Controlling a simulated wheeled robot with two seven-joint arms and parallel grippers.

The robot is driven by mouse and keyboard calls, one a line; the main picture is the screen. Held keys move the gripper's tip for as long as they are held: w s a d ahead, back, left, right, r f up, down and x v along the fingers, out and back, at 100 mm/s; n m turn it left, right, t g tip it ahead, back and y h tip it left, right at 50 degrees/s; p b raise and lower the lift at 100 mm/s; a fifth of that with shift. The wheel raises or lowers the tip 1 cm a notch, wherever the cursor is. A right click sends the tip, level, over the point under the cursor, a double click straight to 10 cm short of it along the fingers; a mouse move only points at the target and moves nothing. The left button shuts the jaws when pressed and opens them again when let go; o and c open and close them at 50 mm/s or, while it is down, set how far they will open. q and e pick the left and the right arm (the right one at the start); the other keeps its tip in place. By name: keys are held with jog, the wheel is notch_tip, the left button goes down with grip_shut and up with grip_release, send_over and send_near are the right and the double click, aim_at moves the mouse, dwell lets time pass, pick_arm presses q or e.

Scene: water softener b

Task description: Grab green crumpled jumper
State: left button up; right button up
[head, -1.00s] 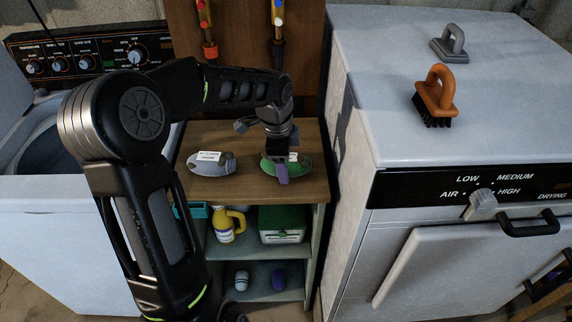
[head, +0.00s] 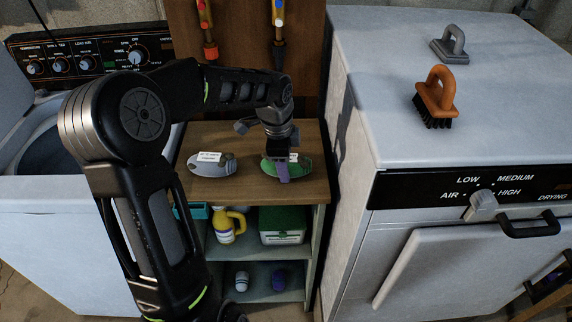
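The green crumpled jumper (head: 270,168) looks like a flat green oval bundle with a white label. It lies on the wooden top of the small shelf unit, right of a similar grey bundle (head: 211,165). My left gripper (head: 282,168) points down at the green bundle from above and covers part of its middle. A finger overlaps the bundle in the picture; whether the fingers are open or closed around it cannot be told. My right gripper is not in view.
The shelf unit (head: 316,186) stands between a washing machine (head: 60,240) with its lid up and a dryer (head: 450,150). Orange (head: 437,88) and grey (head: 451,45) brushes sit on the dryer. Lower shelves hold a yellow jug (head: 232,226) and a green-lidded box (head: 283,225).

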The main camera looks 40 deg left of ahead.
pick_arm(q)
jog(key=shift+r, duration=0.1)
notch_tip(320, 180, up, 10)
jog(key=shift+f+b, duration=0.1)
jog(key=shift+b, duration=0.35)
dwell(0.5)
